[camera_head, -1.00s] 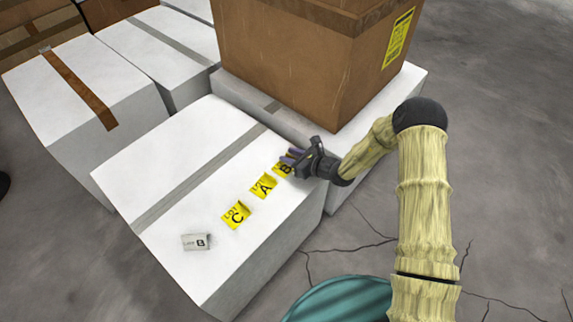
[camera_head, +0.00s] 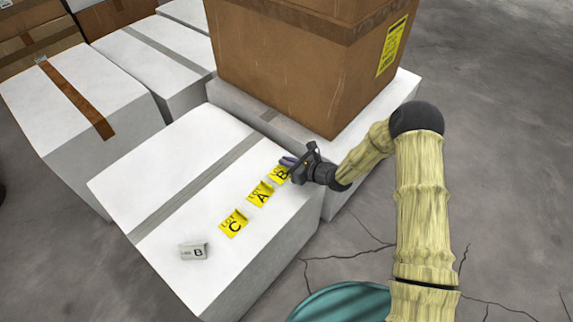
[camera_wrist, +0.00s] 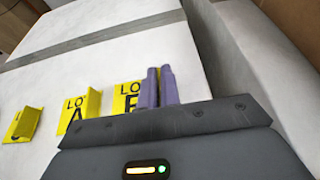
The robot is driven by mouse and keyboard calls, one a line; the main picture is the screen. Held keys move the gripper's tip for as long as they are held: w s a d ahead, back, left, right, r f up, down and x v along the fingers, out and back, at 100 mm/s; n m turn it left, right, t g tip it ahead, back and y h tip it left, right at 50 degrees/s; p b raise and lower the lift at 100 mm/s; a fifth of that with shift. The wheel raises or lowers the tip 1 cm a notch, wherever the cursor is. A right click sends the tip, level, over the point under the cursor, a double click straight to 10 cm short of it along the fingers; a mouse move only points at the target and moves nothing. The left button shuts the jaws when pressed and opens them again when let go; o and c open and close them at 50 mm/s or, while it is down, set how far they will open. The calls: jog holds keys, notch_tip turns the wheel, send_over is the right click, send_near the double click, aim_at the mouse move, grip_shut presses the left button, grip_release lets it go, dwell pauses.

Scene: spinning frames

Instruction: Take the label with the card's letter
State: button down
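The card (camera_head: 194,252) is a small pale tent card showing the letter B, near the front left of the white box top (camera_head: 195,205). Three yellow labels with raised flaps lie in a row: label C (camera_head: 233,224), label A (camera_head: 260,194) and label B (camera_head: 279,175).
A large brown carton (camera_head: 310,60) stands on a white box just behind my gripper. More white boxes (camera_head: 80,95) stand to the left.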

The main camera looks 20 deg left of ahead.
notch_tip(320, 180, up, 9)
jog(key=p, duration=0.2)
jog(key=shift+p, duration=0.4)
jog(key=shift+d, duration=0.1)
